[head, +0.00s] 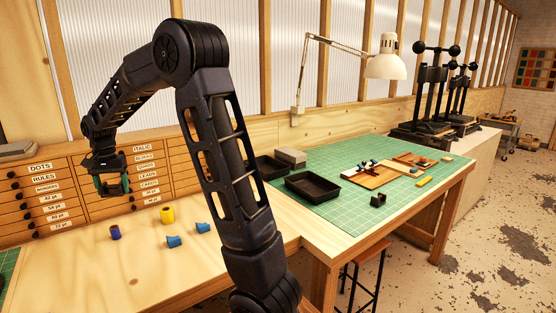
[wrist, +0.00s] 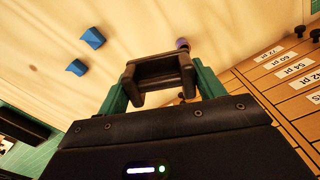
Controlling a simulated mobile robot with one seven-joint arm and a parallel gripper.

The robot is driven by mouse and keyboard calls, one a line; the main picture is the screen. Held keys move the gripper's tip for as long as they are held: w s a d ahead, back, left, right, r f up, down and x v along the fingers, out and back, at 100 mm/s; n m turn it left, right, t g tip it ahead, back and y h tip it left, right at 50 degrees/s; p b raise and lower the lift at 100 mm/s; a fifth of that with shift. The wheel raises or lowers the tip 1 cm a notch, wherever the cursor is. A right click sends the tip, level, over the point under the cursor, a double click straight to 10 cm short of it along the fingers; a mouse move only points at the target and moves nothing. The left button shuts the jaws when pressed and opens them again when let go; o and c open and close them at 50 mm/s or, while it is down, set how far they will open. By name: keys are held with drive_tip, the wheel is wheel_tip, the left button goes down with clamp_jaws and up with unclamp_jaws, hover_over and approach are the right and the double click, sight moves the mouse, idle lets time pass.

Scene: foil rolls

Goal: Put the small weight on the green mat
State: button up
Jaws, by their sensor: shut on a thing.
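My gripper (head: 113,187) is up in the air over the left part of the bench, in front of the drawer cabinet. Its green fingers are shut on a small dark weight (wrist: 158,80), a blocky piece with raised ends that shows clearly in the wrist view. In the head view the weight is hard to tell apart from the gripper. The large green mat (head: 330,215) lies on the table to the right, well away from my gripper. A similar small dark block (head: 378,200) stands near the mat's front edge.
Black trays (head: 313,188), a grey block, a wooden board (head: 368,178) and small pieces occupy the mat; its front left is bare. A white lamp (head: 386,66) overhangs the mat.

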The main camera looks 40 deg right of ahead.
drive_tip(key=w+d+m, duration=0.3)
drive_tip(key=d+m, duration=0.1)
drive_tip(key=d, duration=0.9)
drive_tip(key=w+d+m, duration=0.3)
drive_tip(key=w+d, duration=0.1)
drive_tip(key=d, duration=0.8)
drive_tip(key=w+d+m, duration=0.3)
drive_tip(key=d+m, duration=0.1)
drive_tip(key=d, duration=0.9)
drive_tip(key=s+d+m, duration=0.2)
drive_tip(key=d+m, duration=0.2)
drive_tip(key=d, duration=1.2)
drive_tip(key=m, duration=1.4)
hover_over(361, 196)
wheel_tip(361, 196, down, 20)
drive_tip(key=shift+s+r, duration=0.1)
drive_tip(key=shift+s, duration=0.05)
